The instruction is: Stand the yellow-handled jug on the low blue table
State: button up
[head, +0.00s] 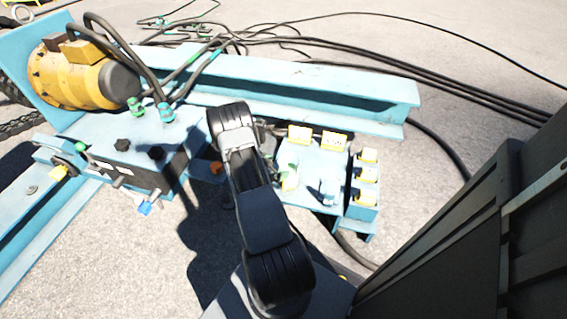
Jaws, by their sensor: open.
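I cannot make out a yellow-handled jug in the head view. No separate low blue table is clear either. A light-blue flat-topped block (310,160) right of my arm has yellow-labelled parts along its edges, and I cannot tell whether it is the table. My dark, jointed arm rises from the bottom middle to a bend left of this block.
A long light-blue beam (300,82) runs behind the block. A yellow motor (75,78) and another blue block (112,142) with fittings and hoses stand at left. Black cables (460,90) cross the grey ground at upper right. Bare ground lies lower left.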

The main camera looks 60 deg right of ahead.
jog(key=w+a+r+n+t+y+p, duration=0.2)
jog(key=w+a+r+n+t+y, duration=0.35)
jog(key=w+a+r+t, duration=0.75)
jog(key=w+a+r+n+y, duration=0.2)
jog(key=w+a+r+n, duration=0.15)
jog(key=a, duration=0.35)
jog(key=w+a+r+n+y, duration=0.2)
jog(key=a+r, duration=0.3)
jog(key=a, duration=0.2)
jog(key=s+a+r+n+g+y, duration=0.2)
jog(key=s+a+r+n+y, duration=0.3)
jog(key=a, duration=0.4)
jog(key=s+a+r+n+g+h, duration=0.1)
jog(key=s+r+n+g, duration=0.1)
jog(key=s, duration=0.6)
jog(key=s+a+r+n+g, duration=0.1)
jog(key=s+n+g, duration=0.1)
jog(key=s, duration=0.6)
jog(key=shift+a+r+n+h, duration=0.2)
jog(key=shift+r+n+h, duration=0.2)
jog(key=shift+n, duration=0.5)
